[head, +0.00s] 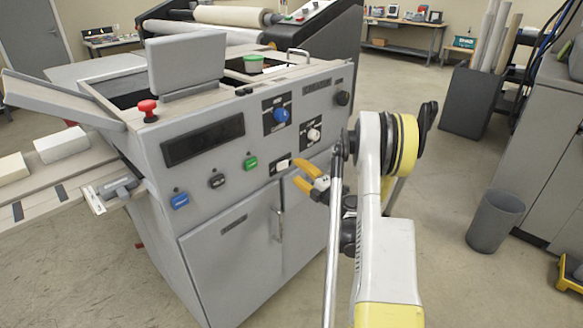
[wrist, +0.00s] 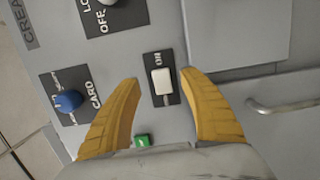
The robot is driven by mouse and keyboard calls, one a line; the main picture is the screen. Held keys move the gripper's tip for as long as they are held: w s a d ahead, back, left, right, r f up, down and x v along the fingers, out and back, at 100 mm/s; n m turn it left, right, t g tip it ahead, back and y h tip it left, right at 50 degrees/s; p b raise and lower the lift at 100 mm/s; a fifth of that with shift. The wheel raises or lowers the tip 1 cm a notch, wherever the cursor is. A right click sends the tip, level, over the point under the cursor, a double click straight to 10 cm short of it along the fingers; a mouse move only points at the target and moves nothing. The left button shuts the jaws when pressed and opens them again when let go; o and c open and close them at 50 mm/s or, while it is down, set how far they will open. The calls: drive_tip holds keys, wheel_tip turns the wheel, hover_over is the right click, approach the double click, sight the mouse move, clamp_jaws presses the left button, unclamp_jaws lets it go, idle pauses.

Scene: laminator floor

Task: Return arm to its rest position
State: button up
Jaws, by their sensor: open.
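My gripper (head: 288,173) is in front of the control panel of the grey machine (head: 205,185) in the head view. Its two yellow fingers are apart with nothing between them. In the wrist view the gripper (wrist: 160,78) faces the panel, with its fingertips on either side of a white rocker switch (wrist: 162,81) marked ON. Whether the fingertips touch the panel cannot be told. The switch also shows just left of the fingers in the head view (head: 283,165). My arm reaches forward from the lower right, partly hiding the machine's right side.
A blue knob (wrist: 68,101) and a green button (wrist: 142,141) are near the fingers. A cabinet door handle (head: 279,226) is below them. A grey bin (head: 495,220) stands at the right. Open floor (head: 450,270) lies between bin and arm.

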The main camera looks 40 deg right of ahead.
drive_tip(key=s, duration=0.2)
drive_tip(key=shift+s+a, duration=0.15)
drive_tip(key=shift+s, duration=0.15)
